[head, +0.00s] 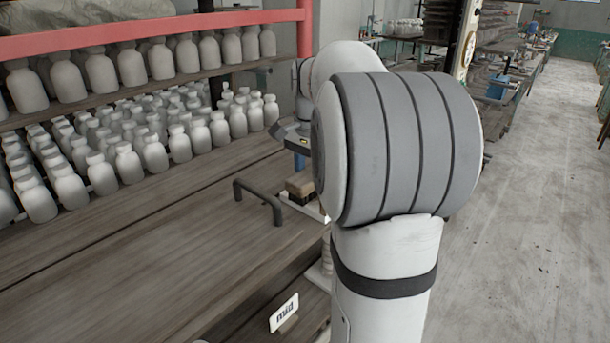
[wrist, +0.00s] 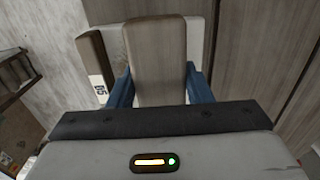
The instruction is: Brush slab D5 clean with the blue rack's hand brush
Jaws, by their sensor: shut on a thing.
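My gripper (wrist: 160,92) is shut on the wooden block of a hand brush (wrist: 156,50), with a blue finger on each side of it. The brush is over a pale slab (wrist: 194,42), whose edges show on both sides of it in the wrist view. A white tag (wrist: 99,88) that seems to read D5 is on a brown strip (wrist: 91,55) beside the slab. In the head view my gripper (head: 299,160) points down at the bench, with the brush (head: 301,184) below it and partly behind my arm.
A dark bar handle (head: 258,190) stands on the wooden bench (head: 130,245) left of the brush. Rows of pale bottles (head: 130,160) fill the shelf behind. A small sign (head: 284,312) is at the bench's front.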

